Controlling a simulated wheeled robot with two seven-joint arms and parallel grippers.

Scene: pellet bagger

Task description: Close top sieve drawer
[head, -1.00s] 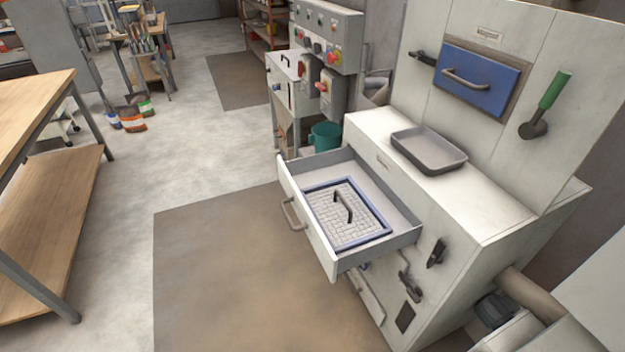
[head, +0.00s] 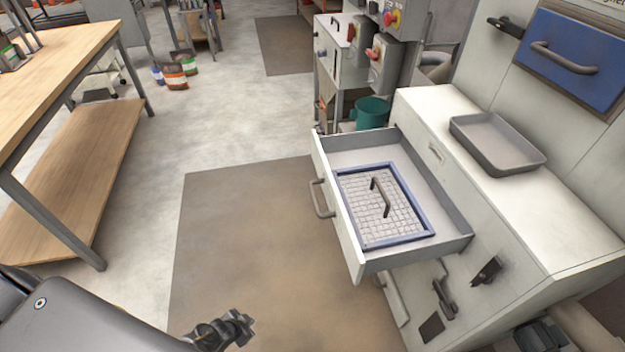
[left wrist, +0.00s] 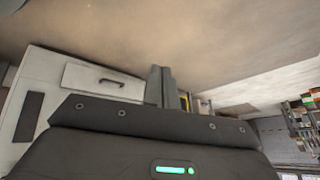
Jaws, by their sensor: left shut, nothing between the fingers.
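The top sieve drawer (head: 338,208) stands pulled out from the white machine in the head view. Its front has a grey bar handle (head: 320,198). Inside lies a blue-framed mesh sieve (head: 382,205) with a dark handle. My left gripper (head: 238,330) is at the bottom of the head view, low and to the left of the drawer, apart from it. It is shut and empty. In the left wrist view the shut fingers (left wrist: 159,87) show in front of the floor, with a white panel with a dark handle (left wrist: 95,80) at left. My right gripper is not in view.
A grey tray (head: 497,143) sits on the machine's top. A blue hatch (head: 575,60) is on its upper face. A wooden workbench (head: 75,45) stands at left. The brown mat (head: 240,240) before the drawer is clear. A teal bucket (head: 370,112) stands behind the drawer.

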